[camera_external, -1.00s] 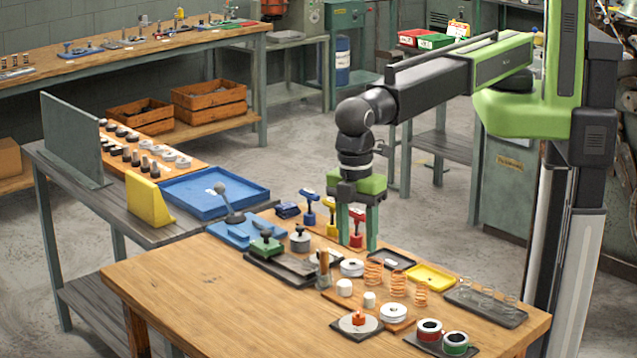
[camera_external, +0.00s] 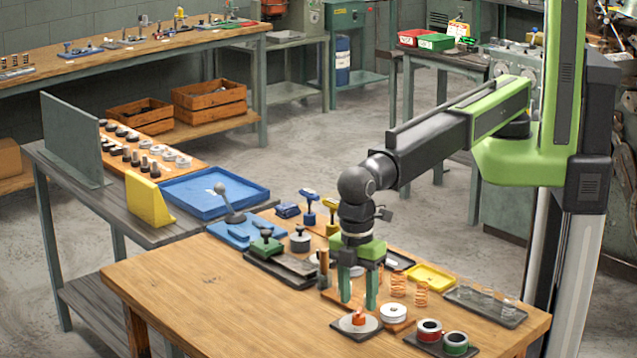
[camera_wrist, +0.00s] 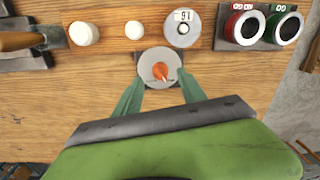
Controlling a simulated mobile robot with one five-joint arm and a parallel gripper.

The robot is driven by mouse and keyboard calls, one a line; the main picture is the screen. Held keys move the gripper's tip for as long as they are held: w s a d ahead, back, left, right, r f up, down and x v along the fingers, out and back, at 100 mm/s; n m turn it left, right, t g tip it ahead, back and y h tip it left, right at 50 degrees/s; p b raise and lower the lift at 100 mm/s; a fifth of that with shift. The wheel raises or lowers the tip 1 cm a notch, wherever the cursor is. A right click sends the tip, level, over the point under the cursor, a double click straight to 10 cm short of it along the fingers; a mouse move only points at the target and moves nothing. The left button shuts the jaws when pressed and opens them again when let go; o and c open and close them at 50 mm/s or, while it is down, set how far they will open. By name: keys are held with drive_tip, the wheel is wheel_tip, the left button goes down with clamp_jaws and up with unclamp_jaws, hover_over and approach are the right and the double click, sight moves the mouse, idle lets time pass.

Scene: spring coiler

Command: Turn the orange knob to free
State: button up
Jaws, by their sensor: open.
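The orange knob (camera_external: 358,317) sits on a round grey disc (camera_external: 346,325) on a dark square plate near the table's front edge. In the wrist view the orange knob (camera_wrist: 160,72) shows on its pale disc (camera_wrist: 148,64), with its pointed end toward the lower right. Small marks on the disc are too small to read. My gripper (camera_external: 357,304) points down just above and behind the knob, with its green fingers apart. In the wrist view my gripper's fingers (camera_wrist: 158,88) are on either side of the disc's near part, with nothing between them but the knob area.
Copper springs (camera_external: 421,293) and a yellow tray (camera_external: 431,278) lie farther back. The wooden table (camera_external: 220,300) is clear to the left.

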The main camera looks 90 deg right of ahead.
sight(359, 310)
wheel_tip(359, 310, down, 4)
drive_tip(key=shift+s+a+r+b, duration=0.1)
drive_tip(key=shift+b, duration=1.05)
drive_tip(key=shift+r, duration=0.1)
clamp_jaws()
